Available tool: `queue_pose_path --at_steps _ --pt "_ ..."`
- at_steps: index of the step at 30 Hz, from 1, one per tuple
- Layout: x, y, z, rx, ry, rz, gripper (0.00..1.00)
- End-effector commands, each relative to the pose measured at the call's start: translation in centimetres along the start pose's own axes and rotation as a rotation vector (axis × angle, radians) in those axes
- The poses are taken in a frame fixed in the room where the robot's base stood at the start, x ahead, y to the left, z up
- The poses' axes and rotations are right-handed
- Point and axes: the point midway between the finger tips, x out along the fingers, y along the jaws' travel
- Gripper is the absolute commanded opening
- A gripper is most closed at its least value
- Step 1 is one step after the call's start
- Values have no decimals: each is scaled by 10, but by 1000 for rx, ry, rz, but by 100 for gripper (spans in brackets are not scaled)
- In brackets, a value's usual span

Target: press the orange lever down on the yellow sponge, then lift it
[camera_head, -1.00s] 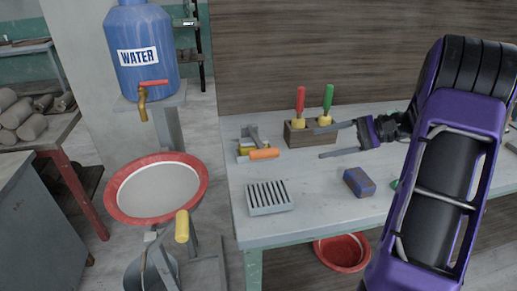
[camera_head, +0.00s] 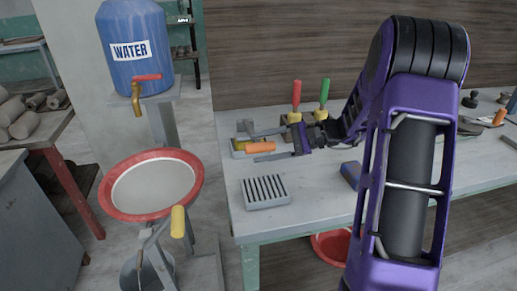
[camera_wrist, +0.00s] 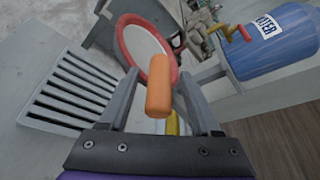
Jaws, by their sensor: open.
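The orange lever (camera_head: 260,147) is a short rounded handle near the back left of the grey table. In the wrist view the orange lever (camera_wrist: 160,88) stands between my two fingers. My gripper (camera_head: 254,146) is open, with one finger on each side of the lever. I cannot tell whether either finger touches it. The yellow sponge (camera_head: 239,144) shows only as a small patch just left of the lever, mostly hidden by my gripper and the press parts. A yellow patch below the lever in the wrist view may be the sponge; I cannot be sure.
A slotted grey rack (camera_head: 265,190) lies in front of the lever. A wooden block (camera_head: 297,140) with red- and green-handled tools stands close behind my gripper. A blue sponge block (camera_head: 350,174) lies to the right. A red-rimmed basin (camera_head: 193,195) stands left of the table.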

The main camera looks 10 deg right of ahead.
Motion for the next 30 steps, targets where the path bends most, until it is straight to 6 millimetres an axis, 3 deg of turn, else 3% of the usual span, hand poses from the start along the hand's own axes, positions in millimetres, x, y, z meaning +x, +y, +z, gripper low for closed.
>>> queue_pose_path --at_steps 4,13,24,30 --pt "10 0 0 1 -1 0 64" --pt "12 0 0 1 0 0 64" --pt "12 0 0 1 0 0 0" --pt "12 1 0 1 0 0 0"
